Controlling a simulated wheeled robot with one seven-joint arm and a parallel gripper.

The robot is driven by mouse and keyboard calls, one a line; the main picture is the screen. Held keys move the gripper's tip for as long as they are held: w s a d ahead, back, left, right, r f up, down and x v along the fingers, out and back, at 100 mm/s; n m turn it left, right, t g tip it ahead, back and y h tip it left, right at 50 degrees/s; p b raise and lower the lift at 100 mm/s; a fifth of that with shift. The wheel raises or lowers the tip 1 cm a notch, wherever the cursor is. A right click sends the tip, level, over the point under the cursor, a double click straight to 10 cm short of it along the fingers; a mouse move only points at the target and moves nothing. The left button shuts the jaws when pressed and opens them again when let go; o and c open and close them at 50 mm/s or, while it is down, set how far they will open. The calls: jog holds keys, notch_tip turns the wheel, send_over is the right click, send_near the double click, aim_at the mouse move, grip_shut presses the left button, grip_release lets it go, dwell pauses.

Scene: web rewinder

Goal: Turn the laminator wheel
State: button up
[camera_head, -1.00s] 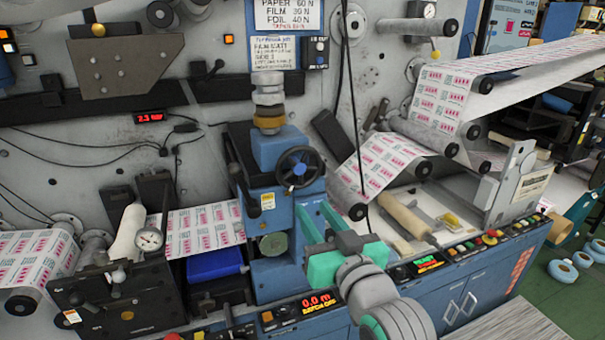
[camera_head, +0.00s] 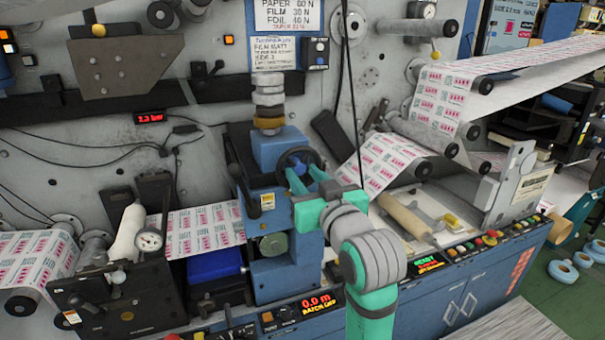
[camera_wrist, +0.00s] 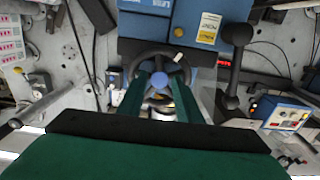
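The laminator wheel (camera_head: 297,151) is a dark handwheel with a blue hub on the front of the blue laminator post. In the wrist view the wheel (camera_wrist: 159,54) is straight ahead, its blue hub (camera_wrist: 157,82) showing between my fingers. My gripper (camera_head: 305,176) has two green fingers pointing at the wheel, and they hide its lower right part in the head view. In the wrist view my gripper (camera_wrist: 160,84) is open, with a gap between the fingers. The fingertips are at or just before the wheel; I cannot tell whether they touch it.
A black lever (camera_wrist: 235,65) stands to the right of the wheel in the wrist view. The printed web (camera_head: 375,165) runs over rollers at the right. A dial gauge (camera_head: 150,239) and a blue box (camera_head: 213,266) are at the left. A console with a red display (camera_head: 318,303) runs below.

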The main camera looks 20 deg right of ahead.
jog(key=shift+w, duration=0.7)
jog(key=c, duration=0.8)
jog(key=shift+o, duration=0.2)
jog(key=shift+n, duration=0.3)
